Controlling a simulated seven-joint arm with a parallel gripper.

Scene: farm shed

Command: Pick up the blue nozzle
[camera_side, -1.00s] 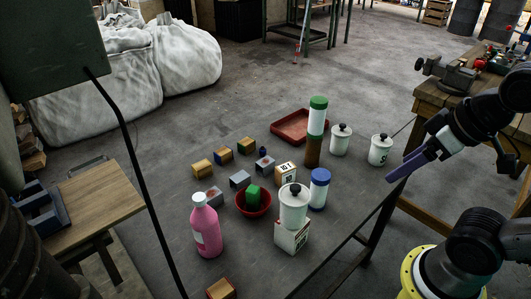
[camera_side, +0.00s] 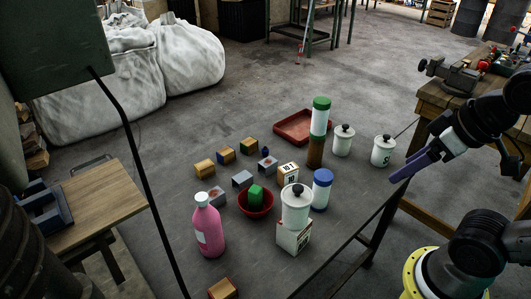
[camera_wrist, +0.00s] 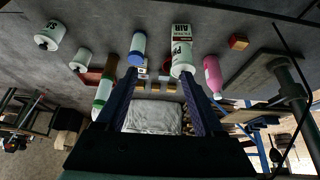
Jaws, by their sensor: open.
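A small dark blue piece (camera_side: 265,151), which looks like the blue nozzle, stands on the dark table just behind a grey block (camera_side: 268,166). It is too small to make out its shape, and I cannot pick it out in the wrist view. My gripper (camera_side: 394,180) is at the right side, past the table's right edge, far from the blue piece. Its two purple-blue fingers are apart and empty, and they also show in the wrist view (camera_wrist: 159,74).
A green-capped bottle (camera_side: 320,118), white jars (camera_side: 343,141), a blue-capped bottle (camera_side: 321,190) and a jar on a box (camera_side: 294,238) stand between my gripper and the piece. A red bowl (camera_side: 267,208) holds a green block. A red tray (camera_side: 285,130) lies behind.

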